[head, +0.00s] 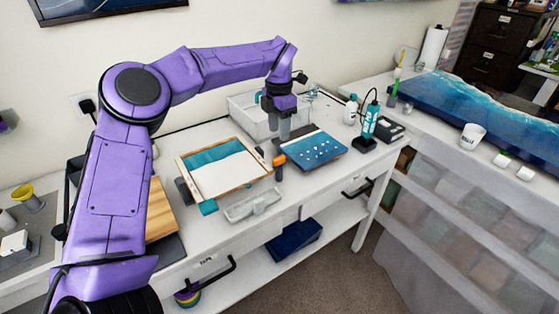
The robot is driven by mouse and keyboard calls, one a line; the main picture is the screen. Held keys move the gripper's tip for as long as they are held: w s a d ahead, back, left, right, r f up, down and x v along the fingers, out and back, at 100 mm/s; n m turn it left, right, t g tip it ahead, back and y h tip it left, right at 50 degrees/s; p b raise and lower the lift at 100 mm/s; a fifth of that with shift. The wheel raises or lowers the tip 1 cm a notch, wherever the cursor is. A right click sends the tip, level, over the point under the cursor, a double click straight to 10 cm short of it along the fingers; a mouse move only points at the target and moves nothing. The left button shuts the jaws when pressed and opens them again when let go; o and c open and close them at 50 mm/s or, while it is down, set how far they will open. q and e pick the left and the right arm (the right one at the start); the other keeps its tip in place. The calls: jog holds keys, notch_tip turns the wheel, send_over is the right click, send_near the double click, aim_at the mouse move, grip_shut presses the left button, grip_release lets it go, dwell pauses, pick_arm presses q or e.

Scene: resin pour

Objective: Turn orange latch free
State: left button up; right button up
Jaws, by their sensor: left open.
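The orange latch (279,160) is small and sits at the right side of a wood-framed tray (228,193) with a teal and white inside, on the white bench. My left gripper (284,138) points down just above the latch, its grey fingers open. Whether the fingers touch the latch or stand around it I cannot tell. My right gripper is not in view.
A blue board with white dots (314,149) lies close to the right of the gripper. A clear bin (244,112) stands behind. A grey holder (252,205) lies at the front edge. A teal torch-like tool (370,119) stands to the right.

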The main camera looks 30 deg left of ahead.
aim_at(279, 158)
pick_arm(q)
notch_tip(279, 158, down, 9)
jog(key=shift+f+p, duration=0.1)
jog(key=shift+p, duration=1.1)
jog(key=shift+f, duration=0.3)
jog(key=shift+s, duration=0.1)
jog(key=shift+c, duration=0.3)
grip_shut()
